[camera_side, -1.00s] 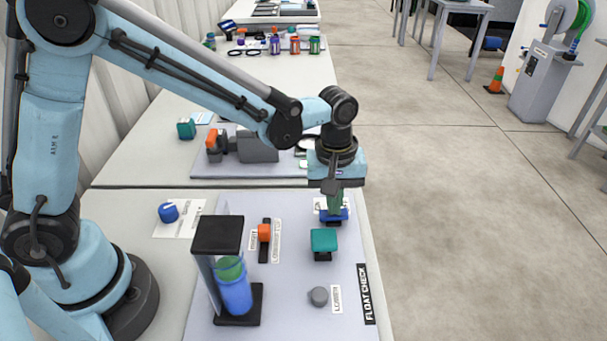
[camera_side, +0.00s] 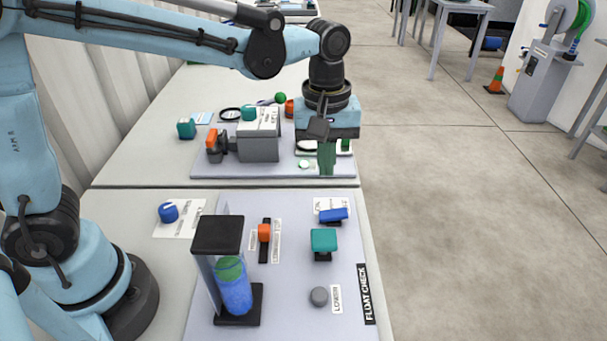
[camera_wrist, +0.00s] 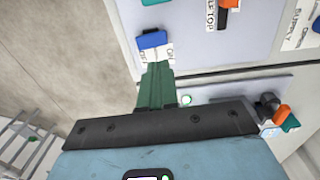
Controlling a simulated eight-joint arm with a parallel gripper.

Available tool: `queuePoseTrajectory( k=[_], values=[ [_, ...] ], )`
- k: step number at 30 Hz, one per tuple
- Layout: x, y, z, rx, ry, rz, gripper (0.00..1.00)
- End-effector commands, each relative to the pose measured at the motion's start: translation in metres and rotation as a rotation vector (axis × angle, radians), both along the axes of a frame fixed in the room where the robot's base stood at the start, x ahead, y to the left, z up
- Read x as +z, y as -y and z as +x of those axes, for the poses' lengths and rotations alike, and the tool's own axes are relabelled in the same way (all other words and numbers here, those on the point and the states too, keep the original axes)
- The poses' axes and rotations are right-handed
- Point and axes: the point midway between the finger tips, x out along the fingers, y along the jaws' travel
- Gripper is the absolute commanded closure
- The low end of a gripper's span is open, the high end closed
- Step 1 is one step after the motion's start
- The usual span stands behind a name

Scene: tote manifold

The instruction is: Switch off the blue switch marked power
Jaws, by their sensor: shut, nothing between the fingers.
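A blue switch (camera_side: 333,214) sits near the far right corner of the front grey panel. A white label (camera_side: 326,203) lies behind it; its text is too small to read. In the wrist view the blue switch (camera_wrist: 152,40) shows just beyond my fingertips, with its label beside it. My gripper (camera_side: 326,172) has green fingers, shut and empty. It hangs above the near edge of the back panel, behind the blue switch and clear of it. In the wrist view my shut fingers (camera_wrist: 157,70) point toward the switch. I cannot tell the switch's on or off position.
The front panel carries a teal button (camera_side: 324,239), an orange slider (camera_side: 264,233), a grey knob (camera_side: 319,296) and a clear column with blue liquid (camera_side: 235,291). A blue knob (camera_side: 168,212) sits on a card at left. A grey vise-like block (camera_side: 258,147) stands on the back panel.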

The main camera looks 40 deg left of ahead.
Motion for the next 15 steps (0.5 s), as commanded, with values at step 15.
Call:
queuePoseTrajectory(
  k=[15],
  values=[
    [0.042,-0.006,-0.006,0.0,0.0,0.0,1.0]
  ],
)
